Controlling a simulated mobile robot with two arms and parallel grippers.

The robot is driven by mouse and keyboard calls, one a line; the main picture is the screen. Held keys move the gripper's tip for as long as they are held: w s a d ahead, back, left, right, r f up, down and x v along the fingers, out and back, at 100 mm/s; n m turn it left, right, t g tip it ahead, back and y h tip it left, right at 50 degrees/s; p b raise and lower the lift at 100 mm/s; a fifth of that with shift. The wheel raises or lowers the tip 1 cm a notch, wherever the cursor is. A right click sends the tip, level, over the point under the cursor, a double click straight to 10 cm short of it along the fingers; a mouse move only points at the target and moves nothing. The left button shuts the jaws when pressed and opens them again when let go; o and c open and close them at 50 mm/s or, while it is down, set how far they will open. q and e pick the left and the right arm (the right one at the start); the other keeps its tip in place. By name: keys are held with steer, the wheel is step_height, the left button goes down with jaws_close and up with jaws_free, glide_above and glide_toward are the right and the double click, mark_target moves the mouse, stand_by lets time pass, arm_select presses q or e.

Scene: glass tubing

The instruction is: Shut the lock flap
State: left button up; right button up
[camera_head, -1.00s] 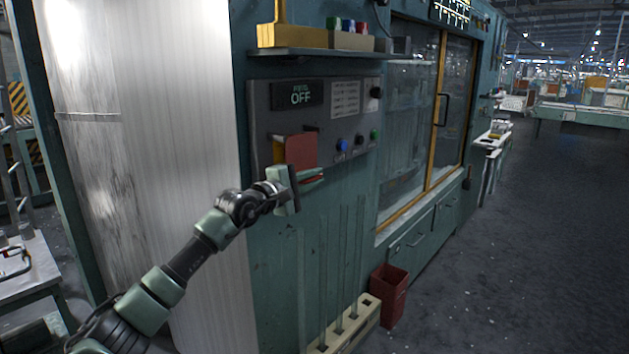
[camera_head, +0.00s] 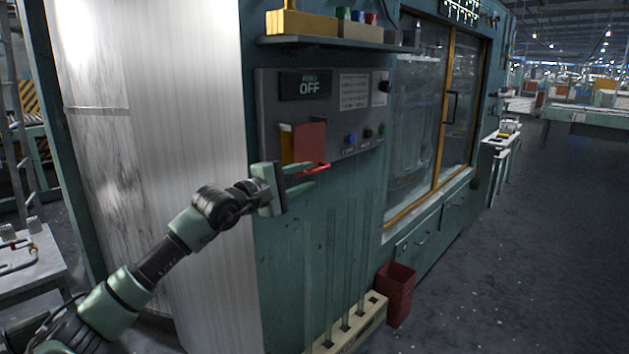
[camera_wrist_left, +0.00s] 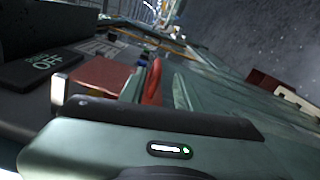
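The lock flap is a red plate (camera_head: 309,142) on the grey control panel, standing out from it, with a yellow part (camera_head: 286,145) beside it. A red handle bar (camera_head: 316,169) sticks out at its lower edge. My left gripper (camera_head: 302,180) is open just below and in front of the flap. In the left wrist view the red handle (camera_wrist_left: 153,83) shows between its two fingers, with visible space beside it. I cannot tell whether either finger touches it. The flap's red plate also shows there (camera_wrist_left: 98,78). My right gripper is not in view.
The panel has an "OFF" display (camera_head: 305,85) and several buttons, a blue one (camera_head: 350,138) nearest the flap. A shelf (camera_head: 330,42) juts out above. Upright glass tubes stand below in a cream rack (camera_head: 350,328), beside a red bin (camera_head: 397,293). Open floor lies to the right.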

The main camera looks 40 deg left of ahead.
arm_select(q)
steer(key=shift+s+b, duration=0.3)
steer(key=shift+s, duration=0.6)
